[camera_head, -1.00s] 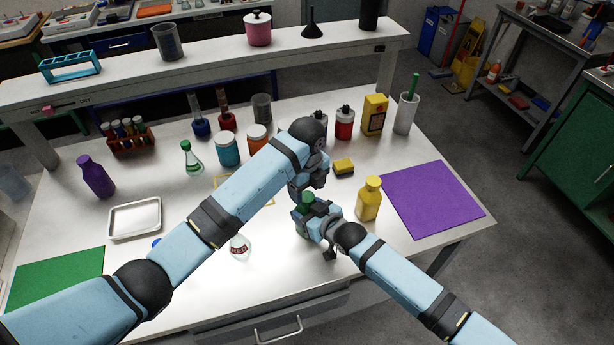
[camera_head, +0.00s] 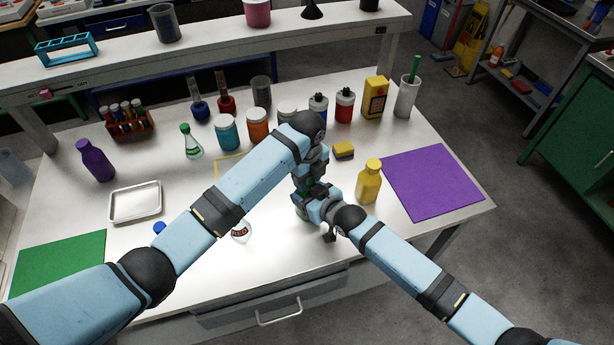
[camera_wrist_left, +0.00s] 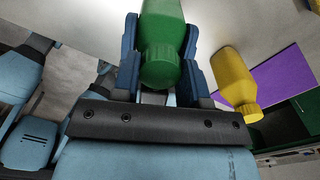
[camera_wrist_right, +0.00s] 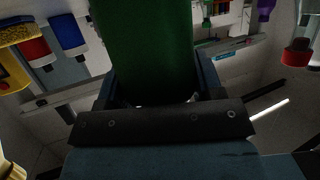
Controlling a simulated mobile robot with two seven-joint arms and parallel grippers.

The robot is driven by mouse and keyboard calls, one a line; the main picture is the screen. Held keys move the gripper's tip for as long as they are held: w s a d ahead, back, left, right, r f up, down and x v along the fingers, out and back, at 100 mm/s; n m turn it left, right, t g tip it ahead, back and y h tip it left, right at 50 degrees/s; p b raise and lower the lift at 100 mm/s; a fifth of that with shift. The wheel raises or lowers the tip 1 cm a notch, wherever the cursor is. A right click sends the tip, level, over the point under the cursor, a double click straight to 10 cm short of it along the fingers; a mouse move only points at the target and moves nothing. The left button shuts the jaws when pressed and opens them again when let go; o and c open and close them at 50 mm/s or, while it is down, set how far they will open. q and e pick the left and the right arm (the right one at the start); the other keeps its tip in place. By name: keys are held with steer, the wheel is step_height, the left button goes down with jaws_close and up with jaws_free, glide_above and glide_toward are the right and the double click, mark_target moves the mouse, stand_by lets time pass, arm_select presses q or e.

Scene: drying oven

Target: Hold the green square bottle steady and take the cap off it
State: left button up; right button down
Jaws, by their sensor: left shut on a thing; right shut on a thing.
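The green square bottle (camera_wrist_right: 145,35) stands between my two grippers, and its body fills the top of the right wrist view. My right gripper (camera_wrist_right: 150,85) is shut on the body from the side. The ribbed green cap (camera_wrist_left: 160,66) faces the camera in the left wrist view, with the bottle's shoulder behind it and no gap visible between them. My left gripper (camera_wrist_left: 160,50) comes from above, its blue fingers on both sides of the cap, shut on it. In the head view the left gripper (camera_head: 307,183) and the arms hide most of the bottle.
A yellow bottle (camera_head: 368,184) stands close to the right of my grippers, with a purple mat (camera_head: 435,182) beyond it. A yellow sponge (camera_head: 344,150) lies behind. A small flask (camera_head: 241,231) stands below my left arm. The purple mat is bare.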

arm_select(q)
steer(key=n, duration=0.3)
steer(key=o, duration=1)
steer(key=shift+r, duration=2.4)
steer(key=shift+c, duration=0.2)
step_height(320, 180, up, 3)
steer(key=m, duration=0.3)
steer(key=shift+w, duration=0.1)
steer(key=shift+f, duration=3.95)
